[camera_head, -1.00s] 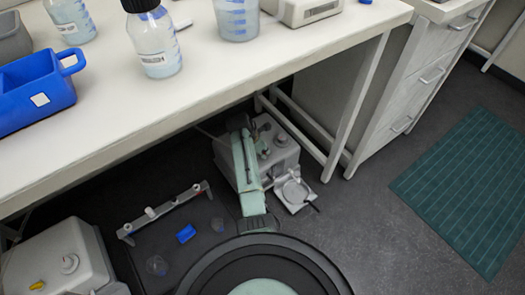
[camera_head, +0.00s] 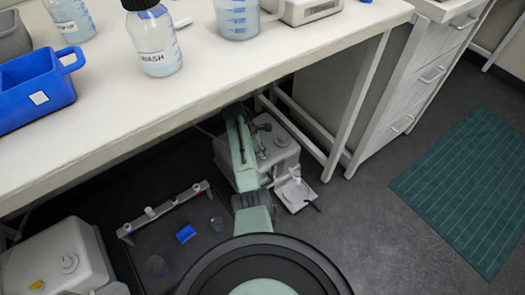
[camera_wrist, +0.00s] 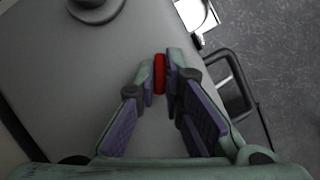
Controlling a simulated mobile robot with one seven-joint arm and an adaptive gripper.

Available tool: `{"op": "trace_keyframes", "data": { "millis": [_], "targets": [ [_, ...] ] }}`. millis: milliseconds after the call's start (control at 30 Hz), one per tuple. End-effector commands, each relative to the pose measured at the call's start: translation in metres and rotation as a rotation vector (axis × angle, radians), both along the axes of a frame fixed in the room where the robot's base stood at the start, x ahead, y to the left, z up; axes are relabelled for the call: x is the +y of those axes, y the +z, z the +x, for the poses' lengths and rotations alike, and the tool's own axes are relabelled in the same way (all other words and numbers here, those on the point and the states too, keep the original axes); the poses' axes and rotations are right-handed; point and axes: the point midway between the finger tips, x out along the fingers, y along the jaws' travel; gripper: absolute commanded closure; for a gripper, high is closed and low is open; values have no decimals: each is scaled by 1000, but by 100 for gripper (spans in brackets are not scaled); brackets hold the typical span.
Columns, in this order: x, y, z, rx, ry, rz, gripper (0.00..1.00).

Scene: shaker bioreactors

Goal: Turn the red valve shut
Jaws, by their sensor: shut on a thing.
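The red valve (camera_wrist: 159,74) shows in the wrist view as a narrow red piece between my fingertips. My gripper (camera_wrist: 160,76) is shut on it, with a fingertip on each side. The valve is beside a pale grey container (camera_wrist: 60,75), which also shows in the head view (camera_head: 285,160) on the floor under the bench. In the head view my arm hides the valve and the fingertips. How far the valve is turned cannot be told.
The white bench (camera_head: 200,95) overhangs my arm, with a leg (camera_head: 352,110) to the right. A small white tray (camera_head: 295,194) lies at the container's front. A rack (camera_head: 165,210) and a second container (camera_head: 60,265) with a yellow valve (camera_head: 37,285) stand left. Open floor lies right.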

Motion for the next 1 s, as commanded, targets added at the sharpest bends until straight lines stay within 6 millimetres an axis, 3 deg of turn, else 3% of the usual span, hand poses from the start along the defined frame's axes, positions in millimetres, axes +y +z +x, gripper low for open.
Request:
{"op": "trace_keyframes", "data": {
  "millis": [1000],
  "targets": [
    [-2, -4, 5, 1, -913, 1, 100]
  ]
}}
